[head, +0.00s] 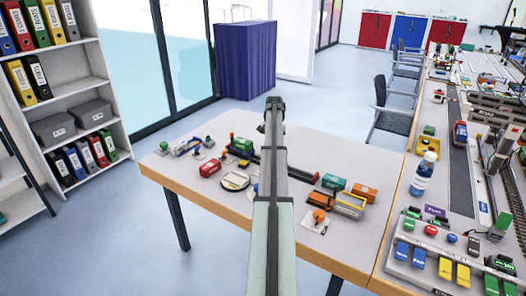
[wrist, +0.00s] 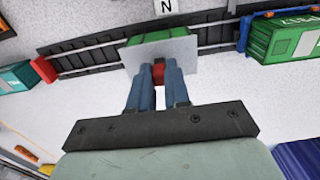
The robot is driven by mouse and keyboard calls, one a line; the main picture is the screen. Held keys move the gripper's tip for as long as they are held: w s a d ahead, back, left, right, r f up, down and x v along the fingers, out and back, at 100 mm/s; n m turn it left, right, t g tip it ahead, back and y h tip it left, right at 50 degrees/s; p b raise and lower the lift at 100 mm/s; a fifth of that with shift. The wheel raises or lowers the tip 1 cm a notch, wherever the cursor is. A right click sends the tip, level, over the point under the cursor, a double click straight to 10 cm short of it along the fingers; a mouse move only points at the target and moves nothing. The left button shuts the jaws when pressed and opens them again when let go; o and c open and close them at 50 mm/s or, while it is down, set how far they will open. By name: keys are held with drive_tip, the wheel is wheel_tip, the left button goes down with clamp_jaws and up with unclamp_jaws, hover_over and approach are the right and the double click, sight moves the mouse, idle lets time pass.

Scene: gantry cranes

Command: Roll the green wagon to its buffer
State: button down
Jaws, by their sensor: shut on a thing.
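My gripper (wrist: 158,74) is shut on a small red part of the green wagon, between its two blue fingers. The green wagon (wrist: 165,37) has a pale grey plate facing me and stands on a dark track (wrist: 95,58). The wagon is apart from both. In the head view the red block (head: 316,178) shows right of my arm, which hides the gripper and wagon.
A bottle (head: 423,175) stands on the right-hand table.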

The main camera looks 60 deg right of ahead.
drive_tip(key=s, duration=1.5)
drive_tip(key=c, duration=1)
unclamp_jaws()
idle(1.4)
wheel_tip(320, 180, up, 7)
idle(1.0)
idle(0.4)
